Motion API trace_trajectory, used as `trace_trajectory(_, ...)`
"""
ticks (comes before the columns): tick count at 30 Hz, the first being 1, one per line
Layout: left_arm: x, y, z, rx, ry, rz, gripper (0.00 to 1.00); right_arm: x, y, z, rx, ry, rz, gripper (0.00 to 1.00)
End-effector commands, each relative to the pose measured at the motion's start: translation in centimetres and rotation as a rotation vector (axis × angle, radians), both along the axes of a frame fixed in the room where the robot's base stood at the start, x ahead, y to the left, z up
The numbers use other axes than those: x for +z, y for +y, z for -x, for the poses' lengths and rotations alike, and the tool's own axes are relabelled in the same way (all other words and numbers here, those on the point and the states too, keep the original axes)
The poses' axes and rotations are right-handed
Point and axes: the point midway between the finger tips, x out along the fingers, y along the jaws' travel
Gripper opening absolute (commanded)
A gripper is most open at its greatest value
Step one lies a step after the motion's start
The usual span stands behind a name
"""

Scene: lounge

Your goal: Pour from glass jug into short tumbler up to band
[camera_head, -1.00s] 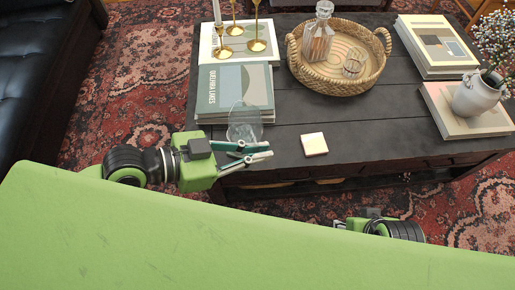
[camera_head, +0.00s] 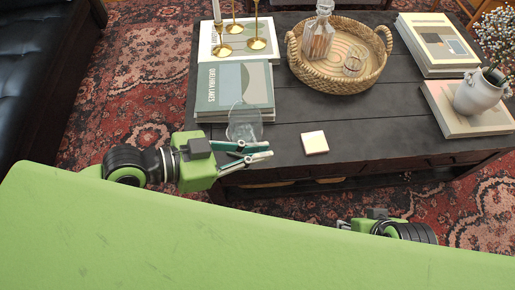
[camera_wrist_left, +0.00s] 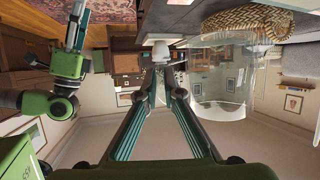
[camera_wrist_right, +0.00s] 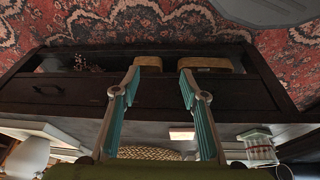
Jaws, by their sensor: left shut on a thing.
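The clear glass jug (camera_head: 244,122) is upright at the table's front left, overlapping the green-grey book's corner in the head view; whether it touches the table is unclear. My left gripper (camera_head: 270,150) is at its lower right, fingers close together and shut on the jug, though the gripped part is hard to make out. In the left wrist view the glass (camera_wrist_left: 228,75) fills the right side, beside the fingers. A short tumbler (camera_head: 353,64) stands in the wicker tray. My right gripper (camera_wrist_right: 158,75) is open and empty, low in front of the table.
The wicker tray (camera_head: 292,58) also holds a decanter (camera_head: 318,38). A small cream coaster (camera_head: 314,142) lies near the table's front edge. Brass candlesticks (camera_head: 224,46) and books (camera_head: 225,85) are left, more books (camera_head: 435,45) and a white vase (camera_head: 476,93) right. The table's middle is bare.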

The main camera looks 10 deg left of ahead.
Motion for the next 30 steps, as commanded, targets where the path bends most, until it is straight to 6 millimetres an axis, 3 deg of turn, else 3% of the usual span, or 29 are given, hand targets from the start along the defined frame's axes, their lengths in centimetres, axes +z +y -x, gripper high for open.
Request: trace_trajectory(30,-0.7,0.0,0.0,0.001,0.001,0.006,0.0,-0.2,0.7,-2.4,0.008,-0.095,-0.02,0.4)
